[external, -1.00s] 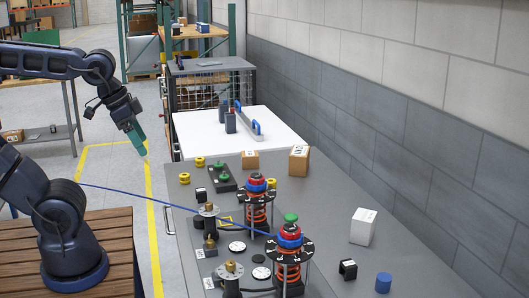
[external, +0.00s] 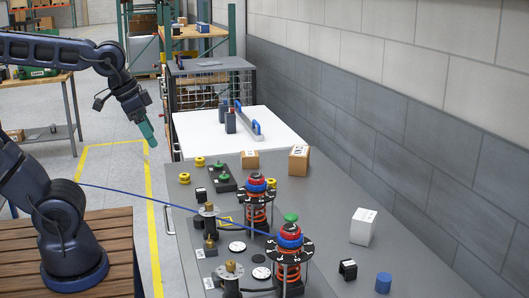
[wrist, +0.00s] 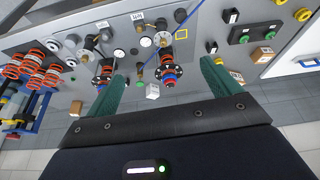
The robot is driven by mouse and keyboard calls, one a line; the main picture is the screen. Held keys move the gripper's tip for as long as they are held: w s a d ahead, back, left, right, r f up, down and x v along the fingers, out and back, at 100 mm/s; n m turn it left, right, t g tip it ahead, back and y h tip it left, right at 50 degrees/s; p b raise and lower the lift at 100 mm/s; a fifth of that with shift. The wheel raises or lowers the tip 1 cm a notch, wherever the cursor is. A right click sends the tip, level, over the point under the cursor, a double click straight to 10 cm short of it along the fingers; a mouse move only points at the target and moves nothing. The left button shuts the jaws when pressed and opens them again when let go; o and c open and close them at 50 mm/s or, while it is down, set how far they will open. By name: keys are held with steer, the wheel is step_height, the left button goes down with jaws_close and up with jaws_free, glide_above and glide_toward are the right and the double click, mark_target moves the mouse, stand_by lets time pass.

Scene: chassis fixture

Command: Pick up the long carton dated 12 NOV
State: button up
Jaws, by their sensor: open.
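My gripper (external: 149,133) has green fingers and is in the air left of the grey table, apart from every carton. In the wrist view my gripper (wrist: 162,72) is open and empty, its two fingers wide apart. A white carton (external: 363,227) stands on the right of the table; it also shows in the wrist view (wrist: 153,91). A brown carton (external: 299,160) and a smaller brown carton (external: 250,159) stand near the table's far end. In the wrist view they show at right (wrist: 262,54) and (wrist: 237,77). I cannot read a date on any carton.
Two red and black spring fixtures (external: 289,258) stand on the grey table (external: 325,220). A blue cable (external: 165,203) runs across to them. A black block (external: 348,269) and a blue cylinder (external: 383,283) lie near the front right. A wall borders the right side.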

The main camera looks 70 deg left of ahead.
steer(key=w+a+r+n, duration=0.2)
steer(key=w+a+r, duration=0.1)
steer(key=w, duration=0.5)
steer(key=w+a+r+n, duration=0.1)
steer(key=w+a+r, duration=0.2)
steer(key=w, duration=0.6)
steer(key=n+g+y, duration=0.2)
steer(key=n+g, duration=0.1)
steer(key=n, duration=0.6)
glide_above(300, 150)
steer(key=d, duration=0.2)
steer(key=s+d+x, duration=0.1)
steer(key=x, duration=0.7)
steer(key=s+d+x, duration=0.1)
steer(key=x, duration=0.7)
steer(key=s+d+f+x, duration=0.1)
steer(key=d+x, duration=0.1)
steer(key=x, duration=0.7)
steer(key=shift+s, duration=0.15)
steer(key=shift+g, duration=0.3)
steer(key=f, duration=0.3)
steer(key=a+f, duration=0.1)
steer(key=f, duration=0.1)
steer(key=shift+f, duration=0.4)
steer(key=shift+a+f, duration=0.15)
steer(key=shift+f, duration=1.15)
steer(key=shift+a+f, duration=0.2)
steer(key=shift+f, duration=1.15)
steer(key=shift+r, duration=0.1)
steer(key=c, duration=1.4)
